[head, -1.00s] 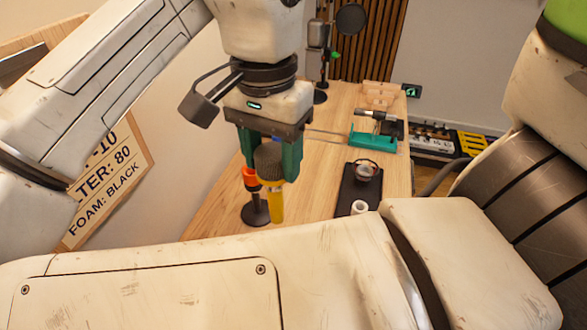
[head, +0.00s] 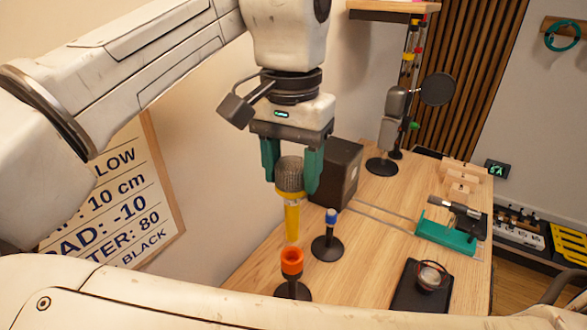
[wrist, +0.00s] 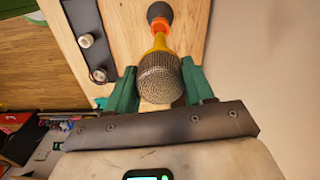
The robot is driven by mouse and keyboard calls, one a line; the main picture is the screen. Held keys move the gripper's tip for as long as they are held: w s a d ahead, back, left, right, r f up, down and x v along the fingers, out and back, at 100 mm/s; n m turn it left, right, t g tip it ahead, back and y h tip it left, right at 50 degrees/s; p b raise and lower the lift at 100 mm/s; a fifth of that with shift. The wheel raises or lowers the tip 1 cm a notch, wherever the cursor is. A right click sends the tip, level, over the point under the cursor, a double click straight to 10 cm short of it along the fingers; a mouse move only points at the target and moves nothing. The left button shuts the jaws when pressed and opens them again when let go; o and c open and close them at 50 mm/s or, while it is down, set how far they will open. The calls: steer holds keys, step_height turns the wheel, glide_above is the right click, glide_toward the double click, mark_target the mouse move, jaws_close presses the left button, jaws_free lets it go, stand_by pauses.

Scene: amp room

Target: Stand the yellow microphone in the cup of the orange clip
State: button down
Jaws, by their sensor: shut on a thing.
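The yellow microphone (head: 292,217) hangs upright with its grey mesh head (head: 290,172) up and its yellow body down. My gripper (head: 291,182) is shut on it around the head, between two teal fingers. The orange clip (head: 291,261) stands on a round black base below it. In the head view the microphone's lower end is just above the cup, with a small gap. In the wrist view the mesh head (wrist: 159,80) hides most of the body, and the orange clip (wrist: 160,24) shows beyond it. My gripper (wrist: 160,78) frames the head there.
A blue-topped clip stand (head: 328,238) is close to the right of the orange one. A dark box (head: 340,165) stands behind. A black tray (head: 407,292) and a teal holder (head: 440,235) are farther right. The wall (head: 210,110) is at left.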

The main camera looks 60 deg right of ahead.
mark_target(292, 207)
steer(key=shift+f+b, duration=1.15)
steer(key=shift+f, duration=0.05)
steer(key=shift+f+b, duration=0.9)
steer(key=shift+f, duration=1.4)
steer(key=shift+c, duration=1.7)
jaws_free()
step_height(292, 207, up, 11)
steer(key=shift+a+f, duration=0.1)
